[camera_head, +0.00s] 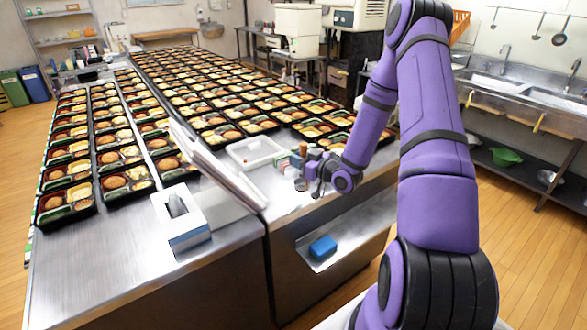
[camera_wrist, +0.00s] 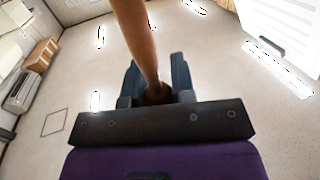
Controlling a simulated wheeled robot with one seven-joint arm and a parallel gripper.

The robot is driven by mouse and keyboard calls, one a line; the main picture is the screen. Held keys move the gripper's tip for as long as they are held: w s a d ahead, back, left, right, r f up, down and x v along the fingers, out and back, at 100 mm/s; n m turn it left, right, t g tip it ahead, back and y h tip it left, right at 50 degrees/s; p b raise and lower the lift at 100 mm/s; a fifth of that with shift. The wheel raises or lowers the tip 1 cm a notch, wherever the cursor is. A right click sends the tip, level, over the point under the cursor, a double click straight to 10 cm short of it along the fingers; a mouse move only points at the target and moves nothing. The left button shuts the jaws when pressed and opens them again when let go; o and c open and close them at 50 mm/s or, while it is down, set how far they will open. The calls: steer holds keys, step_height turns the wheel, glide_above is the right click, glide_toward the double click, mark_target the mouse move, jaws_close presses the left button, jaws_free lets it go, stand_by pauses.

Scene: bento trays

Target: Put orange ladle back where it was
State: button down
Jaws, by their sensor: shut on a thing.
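The orange ladle shows in the wrist view as a long orange-brown handle (camera_wrist: 137,40). It runs from between my gripper's fingers (camera_wrist: 156,78) to the top edge of the picture. My gripper is shut on this handle. In the head view my gripper (camera_head: 312,170) is low over the right counter, beside a white tray. A small orange-brown piece (camera_head: 303,149) just above the gripper there looks like the handle's upper end. The ladle's bowl cannot be made out for certain, nor whether it touches the counter.
A white tray (camera_head: 234,153) and small containers crowd the counter near my gripper. Rows of filled bento trays (camera_head: 252,127) lie behind. A tissue box (camera_head: 186,238) stands on the left counter (camera_head: 110,270). A blue box (camera_head: 322,247) lies on the shelf below.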

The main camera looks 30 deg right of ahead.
steer(key=shift+w+a, duration=0.35)
steer(key=f, duration=0.3)
steer(key=shift+w+a+f, duration=0.25)
steer(key=shift+f, duration=0.05)
steer(key=shift+f, duration=0.2)
steer(key=c, duration=1)
jaws_free()
steer(key=shift+o, duration=0.2)
steer(key=shift+r, duration=0.1)
